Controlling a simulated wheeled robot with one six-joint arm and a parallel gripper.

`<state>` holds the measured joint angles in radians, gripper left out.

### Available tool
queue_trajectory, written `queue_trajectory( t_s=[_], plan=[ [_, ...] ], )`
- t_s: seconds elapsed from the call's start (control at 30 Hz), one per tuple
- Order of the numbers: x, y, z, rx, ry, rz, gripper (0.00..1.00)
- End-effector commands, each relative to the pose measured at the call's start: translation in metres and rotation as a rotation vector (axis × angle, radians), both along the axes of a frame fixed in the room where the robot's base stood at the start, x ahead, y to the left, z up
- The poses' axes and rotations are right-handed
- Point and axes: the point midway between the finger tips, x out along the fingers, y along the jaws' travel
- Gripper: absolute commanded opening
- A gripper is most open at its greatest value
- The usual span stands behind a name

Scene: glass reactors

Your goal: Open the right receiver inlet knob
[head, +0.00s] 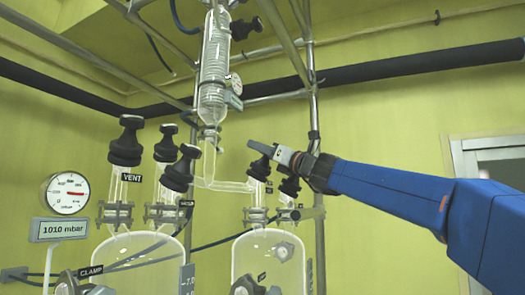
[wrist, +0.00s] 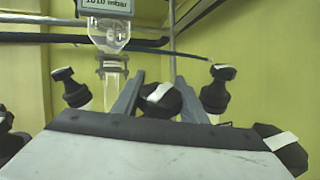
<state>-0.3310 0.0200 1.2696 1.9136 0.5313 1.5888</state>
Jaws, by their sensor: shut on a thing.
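My gripper (head: 254,147) is at the top of the right glass vessel's fittings, reaching in from the right. In the wrist view its two grey fingers (wrist: 157,98) stand on either side of a black knob (wrist: 159,97) with a white stripe, and they are shut on it. In the head view this black knob (head: 259,169) shows just under the fingers, partly hidden by them. The right receiver (head: 268,262) is a clear glass vessel below. I cannot read a label that names the knob.
Another black knob (head: 290,186) stands close by on the right, under my wrist. More black knobs, one beside the VENT label (head: 131,178), stand over the left vessel. A glass column (head: 212,80) and metal poles (head: 318,180) rise close behind. A gauge (head: 67,194) is at the left.

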Motion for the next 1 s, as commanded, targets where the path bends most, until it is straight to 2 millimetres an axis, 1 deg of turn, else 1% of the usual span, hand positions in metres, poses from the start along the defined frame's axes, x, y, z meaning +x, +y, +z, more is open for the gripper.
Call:
queue_trajectory(
  t_s=[0.4, 0.83, 0.87, 0.9, 0.93, 1.0],
  plan=[
    [-0.0064, 0.0031, 0.0017, -0.038, -0.108, 0.197, 0.16],
    [-0.0084, 0.0036, 0.0014, -0.043, -0.121, 0.221, 0.16],
    [-0.0084, 0.0036, 0.0013, -0.043, -0.121, 0.221, 0.46],
    [-0.0083, 0.0036, 0.0013, -0.043, -0.121, 0.221, 0.55],
    [-0.0083, 0.0036, 0.0013, -0.043, -0.121, 0.221, 0.57],
    [-0.0082, 0.0037, 0.0012, -0.043, -0.121, 0.221, 0.57]
  ],
)
